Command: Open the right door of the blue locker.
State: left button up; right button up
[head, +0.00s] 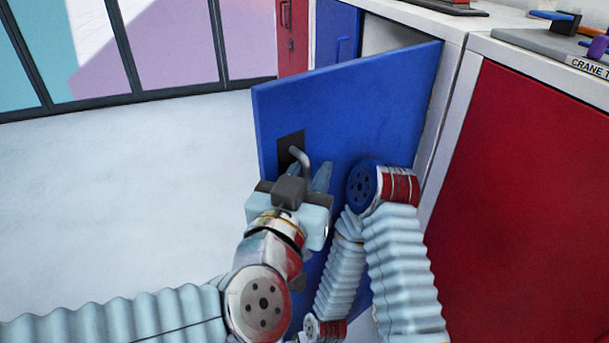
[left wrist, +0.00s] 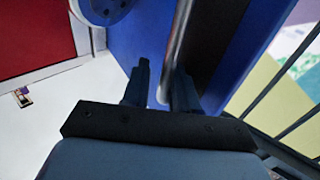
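The blue locker's right door (head: 375,100) stands swung well out from the white cabinet frame, showing a dark gap behind its hinge side. Its metal handle (head: 300,157) sits on a dark plate (head: 285,150) near the door's free edge. My left gripper (head: 300,172) is at the handle, its fingers spread apart. In the left wrist view the handle bar (left wrist: 176,50) runs down between the fingers (left wrist: 161,85), nearer the right one; a gap shows at the left finger. My right arm is folded against the door's front; its gripper is hidden.
The blue left door (head: 337,35) is beside the opening, with a red locker (head: 292,38) farther left. A red cabinet front (head: 530,190) is close on the right. Tools lie on the white counter (head: 490,18). The pale floor (head: 120,190) at left is clear.

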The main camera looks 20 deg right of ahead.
pick_arm(q)
jog(key=shift+w+a+f, duration=0.1)
jog(key=shift+a+f, duration=0.05)
jog(key=v, duration=1.3)
jog(key=shift+s, duration=0.3)
jog(key=shift+a, duration=0.15)
